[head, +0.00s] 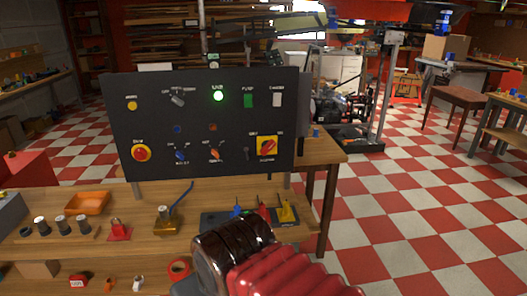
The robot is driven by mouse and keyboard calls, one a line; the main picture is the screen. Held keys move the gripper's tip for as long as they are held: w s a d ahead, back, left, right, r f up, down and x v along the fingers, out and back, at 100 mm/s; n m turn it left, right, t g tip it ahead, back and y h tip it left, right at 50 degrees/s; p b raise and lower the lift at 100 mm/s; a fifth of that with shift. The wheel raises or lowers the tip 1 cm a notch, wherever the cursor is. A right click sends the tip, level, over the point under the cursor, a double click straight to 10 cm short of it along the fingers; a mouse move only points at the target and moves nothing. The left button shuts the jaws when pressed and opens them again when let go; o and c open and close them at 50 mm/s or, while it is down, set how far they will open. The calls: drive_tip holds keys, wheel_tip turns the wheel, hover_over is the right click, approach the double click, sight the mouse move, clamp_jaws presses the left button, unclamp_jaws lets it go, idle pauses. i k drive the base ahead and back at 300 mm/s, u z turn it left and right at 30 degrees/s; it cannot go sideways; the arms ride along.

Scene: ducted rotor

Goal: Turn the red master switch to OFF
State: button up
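The red master switch (268,146) is a red rotary knob on a yellow square plate. It sits at the lower right of a black upright control panel (205,118). Its handle looks slanted, and small labels stand above and below it, too small to read surely. My arm shows at the bottom middle as a dark glossy link and red ribbed part, in front of the bench and below the panel. My gripper's fingers are not visible. Nothing of mine touches the switch.
The wooden bench (150,258) below holds an orange tray (86,203), a brass-coloured block (166,222) and coloured tools (285,211). Open checkered floor (400,200) lies to the right.

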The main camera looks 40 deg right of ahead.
sight(267, 146)
drive_tip(key=i, duration=0.95)
drive_tip(key=z, duration=0.05)
